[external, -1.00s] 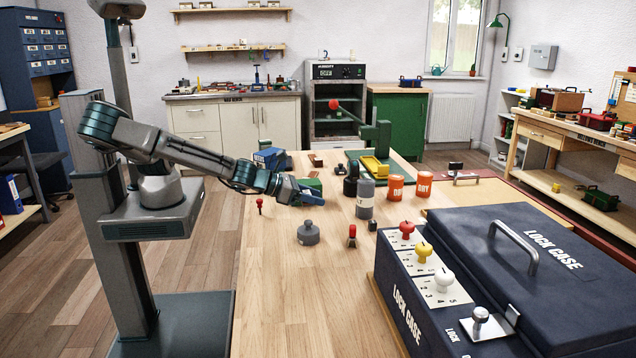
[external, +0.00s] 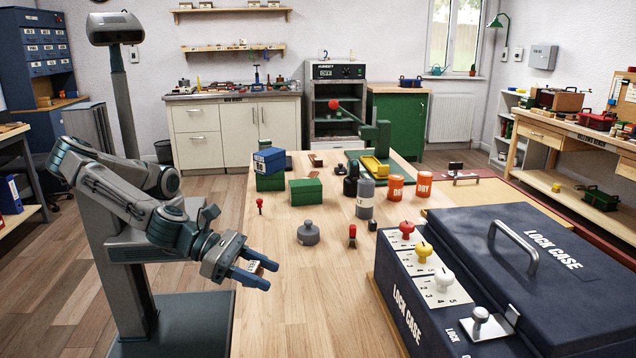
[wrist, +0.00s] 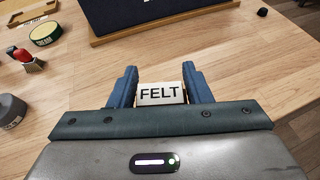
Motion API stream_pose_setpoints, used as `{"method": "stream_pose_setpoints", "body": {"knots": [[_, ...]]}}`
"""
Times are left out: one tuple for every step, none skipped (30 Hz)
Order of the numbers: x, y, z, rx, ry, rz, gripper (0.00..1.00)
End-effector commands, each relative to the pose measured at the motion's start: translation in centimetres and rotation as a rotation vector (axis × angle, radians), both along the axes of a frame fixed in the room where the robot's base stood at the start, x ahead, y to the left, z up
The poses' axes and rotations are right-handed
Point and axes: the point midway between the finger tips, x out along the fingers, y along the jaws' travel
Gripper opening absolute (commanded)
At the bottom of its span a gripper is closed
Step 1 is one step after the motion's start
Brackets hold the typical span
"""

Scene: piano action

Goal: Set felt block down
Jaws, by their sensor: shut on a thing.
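The felt block (wrist: 160,94), a small pale block lettered FELT, sits between the two blue fingers of my gripper (wrist: 160,86) in the wrist view. In the external view my gripper (external: 258,273) is shut on the felt block (external: 262,265) by the near left edge of the wooden table (external: 290,300). Gripper and block appear to be above the tabletop; the exact height cannot be told. The lower part of the block is hidden by the gripper body in the wrist view.
The navy lock case (external: 550,260) fills the table's right side. A grey weight (external: 308,233), a red-topped item (external: 352,236), green boxes (external: 306,192) and orange tins (external: 396,187) stand farther back. The near middle of the table is clear.

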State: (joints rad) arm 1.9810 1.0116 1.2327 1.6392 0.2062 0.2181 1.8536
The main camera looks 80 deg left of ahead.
Motion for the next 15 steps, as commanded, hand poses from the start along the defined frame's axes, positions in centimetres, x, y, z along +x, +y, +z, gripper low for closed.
{"method": "stream_pose_setpoints", "body": {"knots": [[-1.7,-1.8,-0.1,-0.005,0.001,-0.025,0.23],[-2.5,-2.5,0.1,-0.005,0.001,-0.034,0.23],[-3.6,-3.5,0.3,-0.005,0.000,-0.046,0.23],[-4.3,-4.1,0.5,-0.005,0.000,-0.053,0.23],[-4.9,-4.6,0.7,-0.003,0.000,-0.059,0.23],[-5.5,-5.1,0.9,-0.003,0.000,-0.066,0.23],[-6.0,-5.4,1.1,-0.003,0.001,-0.070,0.23],[-6.3,-5.7,1.2,-0.003,0.001,-0.073,0.23],[-6.7,-6.0,1.3,-0.002,0.001,-0.077,0.23],[-6.8,-6.1,1.3,-0.001,0.000,-0.079,0.23],[-6.7,-6.2,1.2,-0.001,0.001,-0.079,0.23],[-6.4,-6.2,1.0,0.001,0.001,-0.078,0.23],[-6.0,-6.2,0.8,0.001,0.001,-0.078,0.23],[-5.5,-6.1,0.5,0.002,0.000,-0.077,0.23],[-4.6,-6.0,0.0,0.003,0.000,-0.076,0.23]]}}
